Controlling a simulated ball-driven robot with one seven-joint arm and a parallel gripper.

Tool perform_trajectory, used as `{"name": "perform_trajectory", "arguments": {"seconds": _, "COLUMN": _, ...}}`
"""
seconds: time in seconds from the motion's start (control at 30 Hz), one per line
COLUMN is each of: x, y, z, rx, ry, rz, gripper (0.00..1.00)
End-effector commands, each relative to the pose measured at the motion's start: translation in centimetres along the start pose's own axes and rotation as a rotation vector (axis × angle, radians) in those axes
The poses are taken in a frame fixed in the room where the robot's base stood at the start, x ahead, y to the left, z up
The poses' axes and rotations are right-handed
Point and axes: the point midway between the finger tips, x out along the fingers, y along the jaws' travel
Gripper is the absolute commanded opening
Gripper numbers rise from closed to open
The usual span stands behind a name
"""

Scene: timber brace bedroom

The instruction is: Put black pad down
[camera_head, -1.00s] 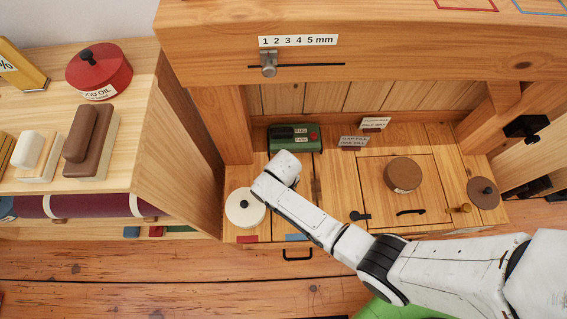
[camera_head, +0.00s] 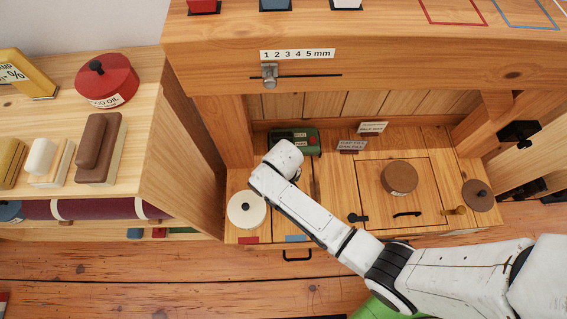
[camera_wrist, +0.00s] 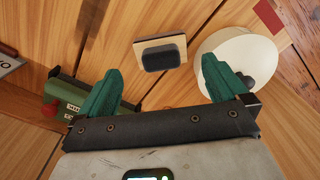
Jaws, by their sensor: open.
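The black pad (camera_wrist: 160,54) has a dark block-shaped grip on a thin pale wood-coloured base. In the wrist view it sits on the wooden bench top beside a round cream pot, apart from my fingers. My gripper (camera_wrist: 162,66) is open, with its two green fingers spread on either side of the pad in that view and nothing held between them. I cannot tell the exact height of the fingers above the pad. In the head view my arm's end covers the pad and the fingers.
The cream pot (camera_head: 246,209) with a black knob stands left of my arm; it also shows in the wrist view (camera_wrist: 235,58). A green box (camera_head: 294,140) stands behind. A brown disc (camera_head: 399,177) rests on a hatch to the right. A shelf (camera_head: 140,150) stands left.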

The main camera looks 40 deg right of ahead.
Motion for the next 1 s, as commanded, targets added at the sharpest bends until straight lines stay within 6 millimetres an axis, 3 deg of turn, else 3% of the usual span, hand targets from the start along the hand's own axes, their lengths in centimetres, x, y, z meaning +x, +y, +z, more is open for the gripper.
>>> {"name": "perform_trajectory", "arguments": {"seconds": 0.03, "x": -1.2, "y": 0.0, "z": 0.0, "rx": 0.000, "ry": 0.002, "rz": 0.000, "gripper": 1.00}}
{"name": "perform_trajectory", "arguments": {"seconds": 0.2, "x": -3.2, "y": 0.0, "z": 0.0, "rx": 0.000, "ry": 0.002, "rz": 0.000, "gripper": 1.00}}
{"name": "perform_trajectory", "arguments": {"seconds": 0.57, "x": -4.0, "y": 0.1, "z": 0.3, "rx": 0.004, "ry": 0.002, "rz": -0.001, "gripper": 1.00}}
{"name": "perform_trajectory", "arguments": {"seconds": 0.67, "x": -4.9, "y": 0.6, "z": 1.8, "rx": 0.023, "ry": 0.010, "rz": -0.005, "gripper": 1.00}}
{"name": "perform_trajectory", "arguments": {"seconds": 0.77, "x": -6.9, "y": 1.5, "z": 4.5, "rx": 0.058, "ry": 0.025, "rz": -0.008, "gripper": 1.00}}
{"name": "perform_trajectory", "arguments": {"seconds": 1.0, "x": -13.8, "y": 4.0, "z": 12.4, "rx": 0.150, "ry": 0.065, "rz": 0.006, "gripper": 1.00}}
